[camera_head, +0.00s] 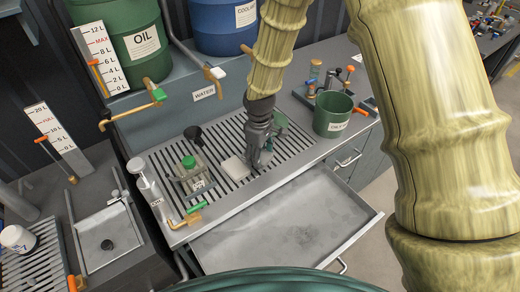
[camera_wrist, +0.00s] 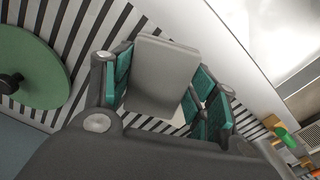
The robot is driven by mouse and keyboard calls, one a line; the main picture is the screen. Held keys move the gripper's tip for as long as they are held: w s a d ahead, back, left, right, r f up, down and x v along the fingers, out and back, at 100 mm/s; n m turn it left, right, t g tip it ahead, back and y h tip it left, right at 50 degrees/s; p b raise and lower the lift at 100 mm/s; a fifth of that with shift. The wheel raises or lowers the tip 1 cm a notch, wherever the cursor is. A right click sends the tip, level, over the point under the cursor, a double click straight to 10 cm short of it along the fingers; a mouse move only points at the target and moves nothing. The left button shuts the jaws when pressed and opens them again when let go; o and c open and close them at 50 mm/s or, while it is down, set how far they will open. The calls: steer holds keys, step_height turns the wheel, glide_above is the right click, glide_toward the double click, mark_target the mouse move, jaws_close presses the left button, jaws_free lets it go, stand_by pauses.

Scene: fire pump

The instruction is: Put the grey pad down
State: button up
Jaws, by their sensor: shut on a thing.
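The grey pad (camera_wrist: 163,77) is a flat block with rounded edges. In the wrist view it sits between the green-lined fingers of my gripper (camera_wrist: 165,85). In the head view my gripper (camera_head: 262,155) points down over the slatted grate on the bench, and I cannot clearly make out the held pad there. Whether the pad touches the slats cannot be told. A pale block (camera_head: 235,168) lies on the grate just left of my gripper.
A green disc with a dark knob (camera_wrist: 30,80) lies beside my gripper. A green bucket (camera_head: 333,115) stands to the right. An open drawer (camera_head: 290,225) juts out in front.

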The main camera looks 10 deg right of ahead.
steer(key=w, duration=0.3)
steer(key=shift+d+f+p, duration=0.15)
steer(key=shift+d+p, duration=0.25)
steer(key=shift+w+f, duration=0.1)
steer(key=shift+w, duration=0.1)
steer(key=shift+d+f+p, duration=0.1)
steer(key=shift+f+p, duration=0.9)
steer(key=shift+f, duration=0.7)
steer(key=shift+f, duration=0.2)
steer(key=o, duration=1.3)
steer(key=shift+r, duration=0.15)
steer(key=shift+r+b, duration=1.7)
steer(key=shift+r, duration=4.35)
